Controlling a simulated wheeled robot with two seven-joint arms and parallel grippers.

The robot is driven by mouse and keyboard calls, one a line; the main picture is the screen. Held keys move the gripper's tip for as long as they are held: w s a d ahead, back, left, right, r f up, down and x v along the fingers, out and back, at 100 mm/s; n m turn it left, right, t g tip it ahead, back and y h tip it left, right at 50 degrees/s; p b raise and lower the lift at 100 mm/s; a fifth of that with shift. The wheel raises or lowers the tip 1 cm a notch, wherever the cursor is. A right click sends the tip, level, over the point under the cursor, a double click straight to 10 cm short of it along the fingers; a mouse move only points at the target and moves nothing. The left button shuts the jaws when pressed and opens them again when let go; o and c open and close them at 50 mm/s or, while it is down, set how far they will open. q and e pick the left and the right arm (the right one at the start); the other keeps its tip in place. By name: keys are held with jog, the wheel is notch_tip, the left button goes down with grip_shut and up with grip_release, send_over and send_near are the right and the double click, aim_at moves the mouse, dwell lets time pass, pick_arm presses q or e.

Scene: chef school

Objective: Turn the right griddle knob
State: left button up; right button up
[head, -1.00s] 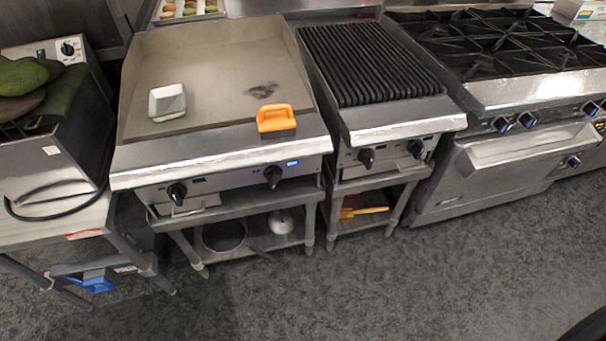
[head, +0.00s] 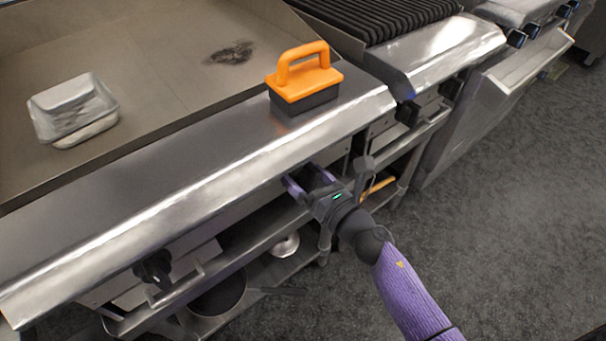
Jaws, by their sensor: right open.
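The flat griddle (head: 150,50) fills the upper left, with a steel front ledge (head: 190,165). Its left black knob (head: 153,268) shows on the front panel below the ledge. The right griddle knob cannot be made out; the ledge and my gripper cover that part of the panel. My right gripper (head: 306,180) is open, with its purple fingers pointing at the panel just under the ledge's right part. I cannot tell whether it touches or surrounds the knob. My left gripper is not in view.
An orange-handled griddle brush (head: 304,80) stands on the ledge above my gripper. A whitish block-like container (head: 72,110) sits on the griddle. A ribbed grill (head: 385,18) with its own knob (head: 407,112) adjoins at right. A shelf below holds a pan (head: 217,297). Floor at right is clear.

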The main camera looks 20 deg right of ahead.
jog(key=shift+w+a, duration=0.15)
jog(key=shift+w, duration=0.45)
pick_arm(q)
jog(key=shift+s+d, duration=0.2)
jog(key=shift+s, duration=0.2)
pick_arm(e)
jog(key=c, duration=1)
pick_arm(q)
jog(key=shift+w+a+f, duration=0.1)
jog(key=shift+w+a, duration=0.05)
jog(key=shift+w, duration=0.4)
pick_arm(e)
jog(key=shift+o, duration=0.2)
